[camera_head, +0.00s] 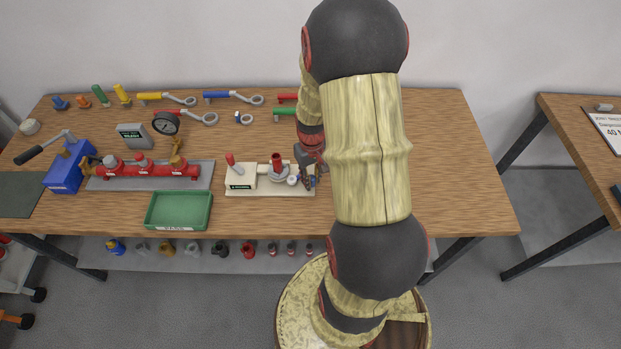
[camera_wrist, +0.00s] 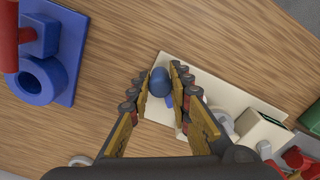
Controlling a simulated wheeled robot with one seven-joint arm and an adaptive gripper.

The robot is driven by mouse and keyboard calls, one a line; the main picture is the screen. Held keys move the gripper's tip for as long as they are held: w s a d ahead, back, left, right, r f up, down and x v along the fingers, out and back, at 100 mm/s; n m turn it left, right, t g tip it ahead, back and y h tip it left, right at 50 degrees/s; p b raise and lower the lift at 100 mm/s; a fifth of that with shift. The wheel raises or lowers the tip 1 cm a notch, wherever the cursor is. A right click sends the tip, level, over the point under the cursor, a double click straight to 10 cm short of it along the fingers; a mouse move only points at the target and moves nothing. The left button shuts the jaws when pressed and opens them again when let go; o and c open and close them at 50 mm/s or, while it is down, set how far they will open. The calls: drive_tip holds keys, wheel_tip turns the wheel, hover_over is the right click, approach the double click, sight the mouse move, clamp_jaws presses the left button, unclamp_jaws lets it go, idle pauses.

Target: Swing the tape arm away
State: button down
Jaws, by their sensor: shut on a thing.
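A cream fixture board (camera_head: 242,194) lies near the middle of the bench, with a red cylinder (camera_head: 277,160) standing on a grey round part and a red-topped post (camera_head: 231,160) at its left. My gripper (camera_head: 306,168) is at the board's right end. In the wrist view my fingertips are closed on a blue rounded knob (camera_wrist: 159,82), which sits over the corner of the cream board (camera_wrist: 157,107). The knob appears to be the tape arm's handle; the rest of that arm is hard to make out behind my fingers. My arm hides the bench right of the board.
A green tray (camera_head: 180,226) stands at the bench's front, left of the board. Behind it is a red valve manifold (camera_head: 150,170) on a grey plate. Wrenches (camera_head: 233,97) lie at the back. A blue plate with a ring (camera_wrist: 40,80) and red part shows in the wrist view.

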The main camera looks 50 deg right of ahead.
idle(0.3)
drive_tip(key=c, duration=1.7)
unclamp_jaws()
drive_tip(key=shift+d, duration=0.1)
drive_tip(key=shift+o, duration=0.3)
wheel_tip(320, 180, up, 12)
